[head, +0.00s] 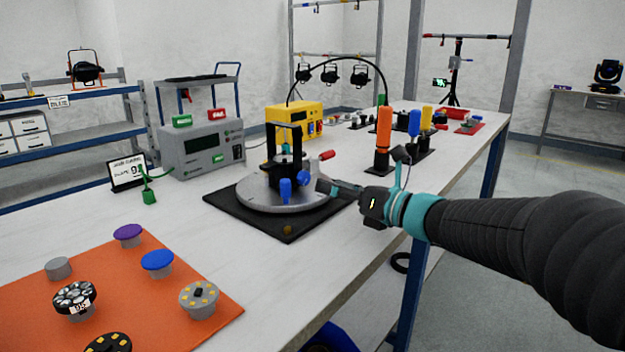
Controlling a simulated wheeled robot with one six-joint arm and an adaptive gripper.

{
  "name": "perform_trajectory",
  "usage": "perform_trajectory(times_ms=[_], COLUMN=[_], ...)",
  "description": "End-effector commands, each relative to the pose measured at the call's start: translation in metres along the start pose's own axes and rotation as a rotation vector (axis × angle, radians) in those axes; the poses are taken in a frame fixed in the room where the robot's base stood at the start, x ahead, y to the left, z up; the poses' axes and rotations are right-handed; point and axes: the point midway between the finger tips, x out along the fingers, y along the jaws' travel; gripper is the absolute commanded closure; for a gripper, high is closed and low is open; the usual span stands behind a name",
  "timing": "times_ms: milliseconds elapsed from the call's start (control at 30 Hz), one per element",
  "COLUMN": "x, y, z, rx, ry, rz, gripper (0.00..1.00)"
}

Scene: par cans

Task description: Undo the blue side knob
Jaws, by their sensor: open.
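A black par can fixture (287,165) stands on a round grey plate (262,203) over a black square base (290,233). One blue knob (303,177) sticks out on its right side. Another blue knob (286,190) is on its front, lower down. A red handle (327,155) points out to the right, above the side knob. My gripper (324,187) reaches in from the right, its fingers pointing left at the fixture, just right of the side knob. It is open and appears apart from the knob; the exact gap is hard to judge.
An orange mat (215,315) with several knobs and caps lies at the front left. A grey box (200,148) and a yellow box (300,120) stand behind the fixture. Orange, blue and yellow screwdriver-like tools (384,135) stand upright behind my gripper.

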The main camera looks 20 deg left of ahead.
Motion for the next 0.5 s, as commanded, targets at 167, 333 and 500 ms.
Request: perform_trajectory(times_ms=[167,333,500], x=[0.032,0.052,0.06], y=[0.001,0.0,0.0], z=[0.0,0.0,0.0], rx=[0.0,0.0,0.0], ry=[0.001,0.0,0.0], rz=[0.003,0.001,0.0], gripper=[0.43,0.43,0.43])
